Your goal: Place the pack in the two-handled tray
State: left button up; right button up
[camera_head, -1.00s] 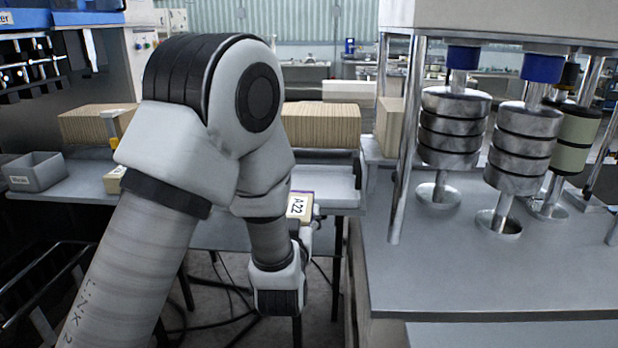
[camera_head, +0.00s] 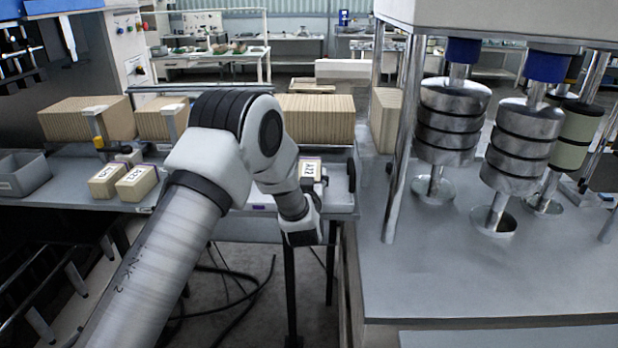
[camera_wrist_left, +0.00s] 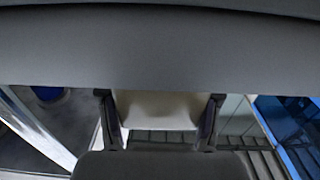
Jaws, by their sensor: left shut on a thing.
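My left gripper (camera_head: 311,190) is shut on a pale pack with a white label reading A22 (camera_head: 310,169), held at the right end of the grey bench. In the left wrist view the pale pack (camera_wrist_left: 158,108) sits between the two dark fingers (camera_wrist_left: 160,122). A light metal tray-like surface (camera_head: 338,192) with a dark round part at its right side shows behind the pack; my arm hides much of it, and I cannot tell its handles. My right gripper is in neither view.
Two labelled packs (camera_head: 137,183) lie on the bench at left, near a grey bin (camera_head: 22,174). Stacks of brown sheets (camera_head: 317,118) stand along the back. A machine with metal posts and stacked discs (camera_head: 448,128) fills the right. Cables lie on the floor below.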

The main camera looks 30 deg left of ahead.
pick_arm(q)
jog(key=shift+s+d+f+p, duration=0.1)
jog(key=shift+f+p, duration=0.1)
jog(key=shift+f, duration=0.3)
jog(key=shift+s+d+f+p, duration=0.1)
jog(key=shift+f+p, duration=0.1)
jog(key=shift+f, duration=0.25)
jog(key=shift+w+a+f, duration=0.15)
jog(key=shift+a+f, duration=0.05)
jog(key=shift+f, duration=0.05)
jog(key=o, duration=1.4)
jog(key=shift+w+a+f, duration=0.1)
jog(key=shift+w+f, duration=0.05)
jog(key=shift+s+d+r, duration=0.2)
jog(key=shift+s, duration=0.05)
